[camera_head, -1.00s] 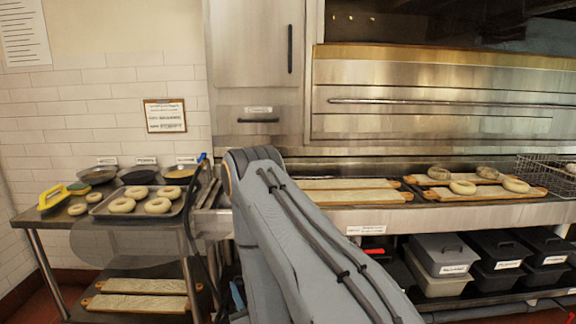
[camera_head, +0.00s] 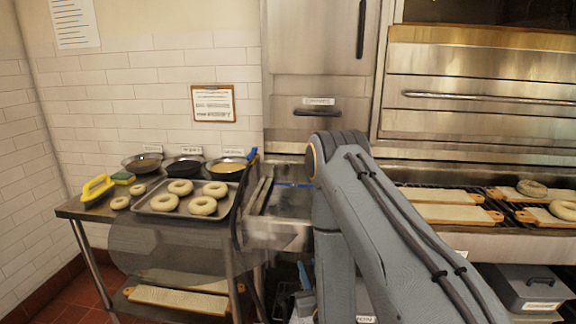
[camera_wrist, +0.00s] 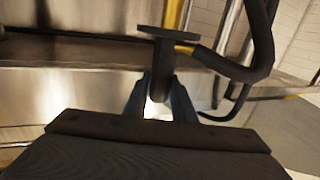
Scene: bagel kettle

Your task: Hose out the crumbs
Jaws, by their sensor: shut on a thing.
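In the wrist view my gripper (camera_wrist: 160,103) has its two fingers closed around a dark handle (camera_wrist: 164,65), which looks like part of the hose sprayer. A thick black hose (camera_wrist: 262,45) loops at the right of that view. In the head view my arm hides the gripper. There, a black hose (camera_head: 237,220) hangs beside the left table, with a blue piece (camera_head: 253,157) at its top. A metal basin or trough (camera_head: 280,205) lies between the table and my arm, partly hidden. I cannot make out any crumbs.
Bagel boards (camera_head: 455,214) lie at the oven's front on the right.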

